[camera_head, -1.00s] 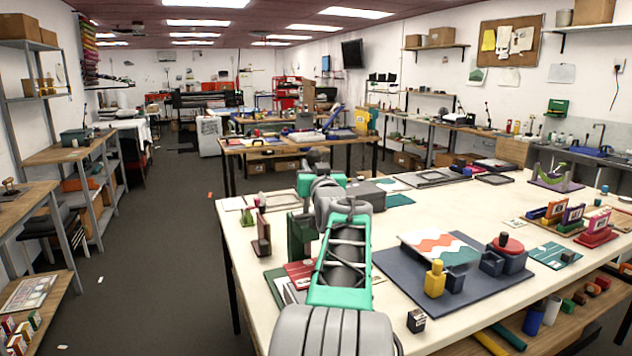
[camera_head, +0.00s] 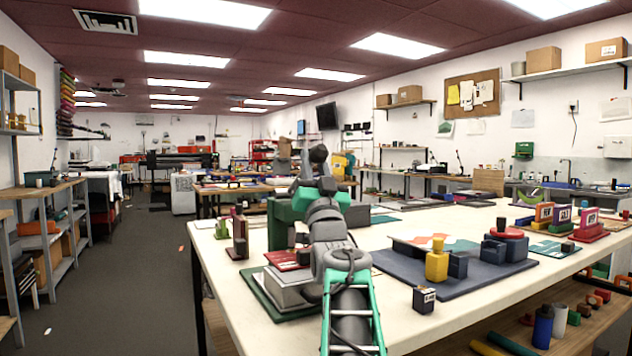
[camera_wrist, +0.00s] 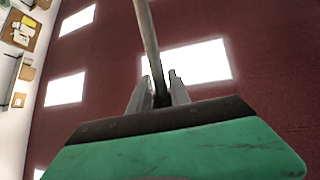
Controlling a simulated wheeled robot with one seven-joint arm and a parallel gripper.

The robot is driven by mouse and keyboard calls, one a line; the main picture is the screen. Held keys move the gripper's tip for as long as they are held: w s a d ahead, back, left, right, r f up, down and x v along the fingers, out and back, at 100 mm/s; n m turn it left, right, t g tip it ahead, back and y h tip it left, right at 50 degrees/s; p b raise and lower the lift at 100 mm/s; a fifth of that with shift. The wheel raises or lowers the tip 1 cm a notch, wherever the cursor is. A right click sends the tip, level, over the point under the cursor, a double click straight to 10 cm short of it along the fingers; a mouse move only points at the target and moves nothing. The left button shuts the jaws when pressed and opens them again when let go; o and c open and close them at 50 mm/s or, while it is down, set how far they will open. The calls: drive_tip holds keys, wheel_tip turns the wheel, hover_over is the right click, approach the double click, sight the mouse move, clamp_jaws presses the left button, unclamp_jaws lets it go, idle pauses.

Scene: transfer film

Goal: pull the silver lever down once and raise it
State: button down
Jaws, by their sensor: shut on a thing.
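My gripper (camera_head: 308,176) is at the green press (camera_head: 282,222) near the table's left end. In the wrist view my gripper (camera_wrist: 160,88) has its two grey fingers on either side of the silver lever (camera_wrist: 147,35), shut on it. The lever runs from between the fingers up past the top of that view, with the ceiling behind. In the head view my arm hides much of the press and most of the lever.
The white table (camera_head: 385,236) carries a blue-grey mat (camera_head: 455,283) with a yellow piece (camera_head: 436,262) on it. A small black box (camera_head: 424,300) stands near the front edge. A dark red stamp-like piece (camera_head: 239,236) stands left of the press.

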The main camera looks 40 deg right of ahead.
drive_tip(key=shift+b+v, duration=0.8)
drive_tip(key=shift+b, duration=0.3)
drive_tip(key=shift+s+d, duration=0.1)
drive_tip(key=c, duration=1.5)
unclamp_jaws()
drive_tip(key=shift+s+r, duration=0.1)
drive_tip(key=shift+o, duration=1)
drive_tip(key=shift+s, duration=0.15)
drive_tip(key=v, duration=0.8)
drive_tip(key=shift+w, duration=0.2)
